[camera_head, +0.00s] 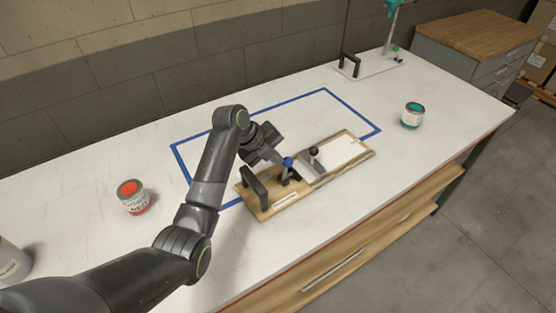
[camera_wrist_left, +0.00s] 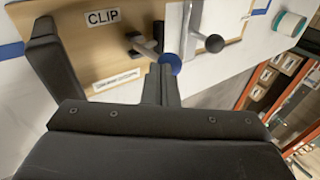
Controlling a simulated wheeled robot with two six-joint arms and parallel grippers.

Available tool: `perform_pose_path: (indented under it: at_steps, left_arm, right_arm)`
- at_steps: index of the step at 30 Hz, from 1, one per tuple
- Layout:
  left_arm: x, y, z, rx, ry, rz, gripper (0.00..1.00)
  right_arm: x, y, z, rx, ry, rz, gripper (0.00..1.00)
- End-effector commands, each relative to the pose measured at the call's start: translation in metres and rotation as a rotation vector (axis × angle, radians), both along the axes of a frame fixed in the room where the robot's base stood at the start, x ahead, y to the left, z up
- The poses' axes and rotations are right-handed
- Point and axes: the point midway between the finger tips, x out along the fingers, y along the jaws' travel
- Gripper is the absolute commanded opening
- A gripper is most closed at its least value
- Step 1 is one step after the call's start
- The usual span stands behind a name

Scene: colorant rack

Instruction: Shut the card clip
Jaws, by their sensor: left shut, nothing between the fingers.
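The card clip sits on a wooden board (camera_head: 265,212) lying slantwise on the table. It has a lever with a blue knob (camera_head: 288,161) and a metal plate with a black knob (camera_head: 314,151). A white card (camera_head: 342,151) lies on the board beyond the plate. My left gripper (camera_head: 279,163) is shut and empty beside the blue knob. In the left wrist view the shut fingertips (camera_wrist_left: 162,72) reach to the blue knob (camera_wrist_left: 170,63); I cannot tell whether they touch it. Whether the plate presses on the card is unclear. My right gripper is out of view.
The board has a black handle (camera_head: 254,187) at its near-left end. A blue tape outline (camera_head: 282,102) runs behind it. A red-topped can (camera_head: 133,196) stands left, a teal-topped can (camera_head: 412,115) right. A fixture with a black handle (camera_head: 372,67) stands at the back.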

Motion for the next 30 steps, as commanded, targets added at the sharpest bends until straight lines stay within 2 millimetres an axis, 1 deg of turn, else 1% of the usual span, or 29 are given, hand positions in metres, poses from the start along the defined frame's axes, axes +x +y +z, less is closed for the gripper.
perform_pose_path:
  at_steps: [8, 16, 30]
  left_arm:
    - [0.012, -0.016, -0.001, 0.006, 0.008, -0.002, 0.0]
    - [0.02, -0.026, 0.0, 0.006, 0.007, -0.001, 0.0]
    - [0.022, -0.029, 0.0, 0.005, 0.007, -0.001, 0.0]
  right_arm:
    - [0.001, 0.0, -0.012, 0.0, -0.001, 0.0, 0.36]
    - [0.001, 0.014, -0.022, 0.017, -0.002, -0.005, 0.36]
    - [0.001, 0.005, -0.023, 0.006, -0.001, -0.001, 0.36]
